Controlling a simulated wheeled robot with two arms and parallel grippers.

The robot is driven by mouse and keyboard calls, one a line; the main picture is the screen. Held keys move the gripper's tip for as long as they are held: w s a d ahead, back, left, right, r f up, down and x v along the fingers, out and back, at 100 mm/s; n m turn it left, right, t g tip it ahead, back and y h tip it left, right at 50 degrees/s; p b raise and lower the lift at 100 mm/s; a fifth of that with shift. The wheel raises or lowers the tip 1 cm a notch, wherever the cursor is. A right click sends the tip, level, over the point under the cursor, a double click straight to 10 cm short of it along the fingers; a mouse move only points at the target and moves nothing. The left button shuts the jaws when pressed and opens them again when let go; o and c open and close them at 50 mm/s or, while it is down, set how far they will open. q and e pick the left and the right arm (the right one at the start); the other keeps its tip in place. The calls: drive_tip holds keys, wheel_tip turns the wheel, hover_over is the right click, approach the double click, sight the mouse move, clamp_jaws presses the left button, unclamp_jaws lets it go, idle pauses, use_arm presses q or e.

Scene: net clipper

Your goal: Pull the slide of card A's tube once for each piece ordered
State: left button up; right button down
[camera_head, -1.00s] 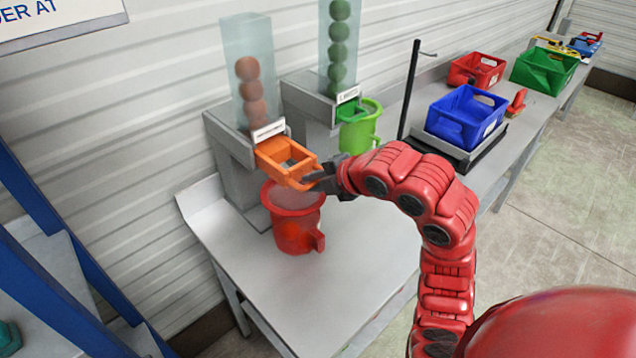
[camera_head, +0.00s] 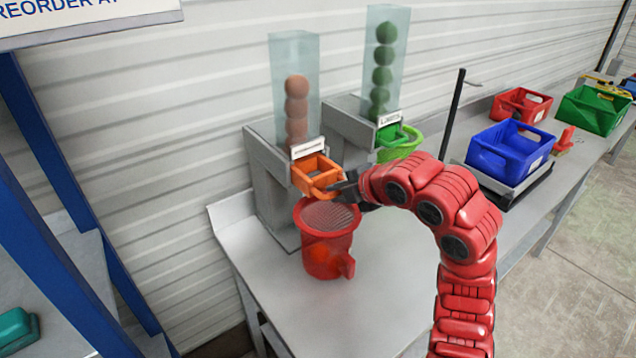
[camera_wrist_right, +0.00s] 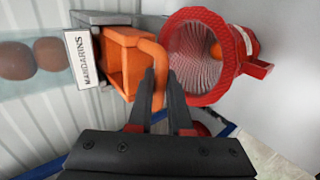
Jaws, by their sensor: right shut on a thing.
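My right gripper (camera_head: 350,188) is shut on the front handle of the orange slide (camera_head: 309,170), under the clear tube (camera_head: 296,65) of brownish-orange balls. The wrist view shows its fingers (camera_wrist_right: 150,95) at the handle of the orange slide (camera_wrist_right: 124,62), and the label (camera_wrist_right: 84,57) reads MANDARINS. A second tube (camera_head: 384,65) holds green balls above a green slide (camera_head: 390,134). No card A is recognisable. My left gripper is out of view.
A green container (camera_head: 405,148) stands under the green slide. A black post (camera_head: 453,115), a blue bin (camera_head: 510,150) on a scale-like base, a red bin (camera_head: 522,104) and a green bin (camera_head: 594,108) are to the right. The bench front (camera_head: 385,295) is clear.

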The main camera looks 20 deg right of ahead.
sight(326, 183)
drive_tip(key=shift+w+a+f+b, duration=0.1)
drive_tip(key=shift+w+a+b, duration=0.15)
drive_tip(key=shift+w+b, duration=0.35)
drive_tip(key=shift+w+a+r+b, duration=0.1)
drive_tip(key=shift+w+a+b, duration=0.1)
drive_tip(key=shift+w+b, duration=0.4)
drive_tip(key=shift+w+a+f+b, duration=0.1)
drive_tip(key=shift+w+a+b, duration=0.2)
drive_tip(key=shift+w, duration=0.55)
drive_tip(key=shift+w+a+b, duration=0.15)
drive_tip(key=shift+w+b, duration=0.05)
drive_tip(key=shift+w, duration=0.3)
drive_tip(key=shift+w+a+b, duration=0.15)
drive_tip(key=shift+w, duration=0.35)
